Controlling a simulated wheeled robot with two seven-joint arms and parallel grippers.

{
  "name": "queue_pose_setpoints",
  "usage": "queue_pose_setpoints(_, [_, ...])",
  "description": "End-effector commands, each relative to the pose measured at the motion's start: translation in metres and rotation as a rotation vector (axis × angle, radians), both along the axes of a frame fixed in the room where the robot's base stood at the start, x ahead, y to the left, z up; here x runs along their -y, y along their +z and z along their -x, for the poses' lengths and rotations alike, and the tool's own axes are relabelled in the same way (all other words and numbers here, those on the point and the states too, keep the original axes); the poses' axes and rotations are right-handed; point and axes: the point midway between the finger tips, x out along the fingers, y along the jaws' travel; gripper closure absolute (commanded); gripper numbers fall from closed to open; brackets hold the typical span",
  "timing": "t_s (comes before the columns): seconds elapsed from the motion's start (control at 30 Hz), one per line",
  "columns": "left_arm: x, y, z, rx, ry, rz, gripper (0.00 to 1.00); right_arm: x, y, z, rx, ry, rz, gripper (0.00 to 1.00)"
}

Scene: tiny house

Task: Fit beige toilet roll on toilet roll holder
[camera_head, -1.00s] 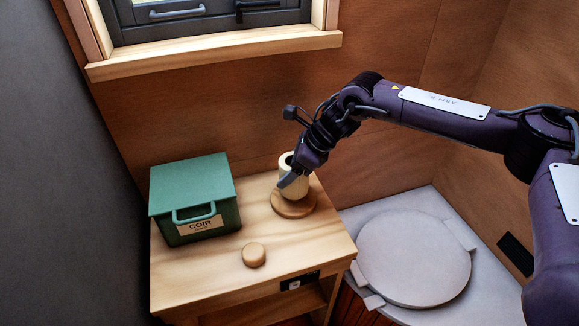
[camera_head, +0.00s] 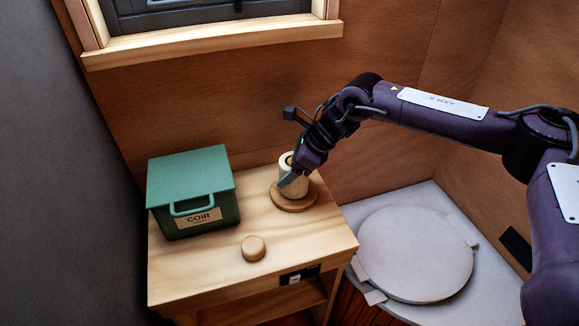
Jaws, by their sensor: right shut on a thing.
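The beige toilet roll (camera_head: 293,179) stands upright over the round wooden base of the toilet roll holder (camera_head: 292,205), at the back right of the wooden cabinet top. A light spot shows within the dark hole at the roll's top, perhaps the tip of the holder's post. The rest of any post is hidden by the roll. My right gripper (camera_head: 289,181) reaches in from the right and is shut on the toilet roll. Whether the roll's lower end touches the base is hard to tell. My left gripper is out of view.
A green lidded box labelled COIR (camera_head: 193,195) stands left on the cabinet (camera_head: 215,270). A small round wooden piece (camera_head: 253,248) lies near the front edge. A toilet with a closed white lid (camera_head: 415,255) is at the right. A window sill (camera_head: 215,46) juts out above.

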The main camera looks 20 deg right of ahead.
Motion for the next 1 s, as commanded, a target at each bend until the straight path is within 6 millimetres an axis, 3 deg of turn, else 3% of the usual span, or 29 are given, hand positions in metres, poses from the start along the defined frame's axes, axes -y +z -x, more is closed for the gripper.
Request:
queue_pose_setpoints(0.13, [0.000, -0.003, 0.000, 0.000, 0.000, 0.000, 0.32, 0.000, -0.004, 0.000, 0.000, 0.000, -0.001, 0.59])
queue_pose_setpoints(0.17, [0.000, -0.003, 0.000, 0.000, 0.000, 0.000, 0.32, 0.000, -0.004, 0.000, 0.000, 0.000, -0.001, 0.33])
queue_pose_setpoints(0.37, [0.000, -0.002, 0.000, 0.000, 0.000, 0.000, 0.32, 0.000, -0.003, 0.000, 0.000, 0.000, -0.001, 0.09])
queue_pose_setpoints(0.67, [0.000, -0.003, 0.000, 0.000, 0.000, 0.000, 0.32, 0.002, -0.001, 0.000, 0.001, -0.001, 0.000, 0.09])
queue_pose_setpoints(1.0, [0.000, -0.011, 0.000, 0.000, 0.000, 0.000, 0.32, 0.028, 0.042, 0.014, 0.003, -0.002, -0.001, 0.09])
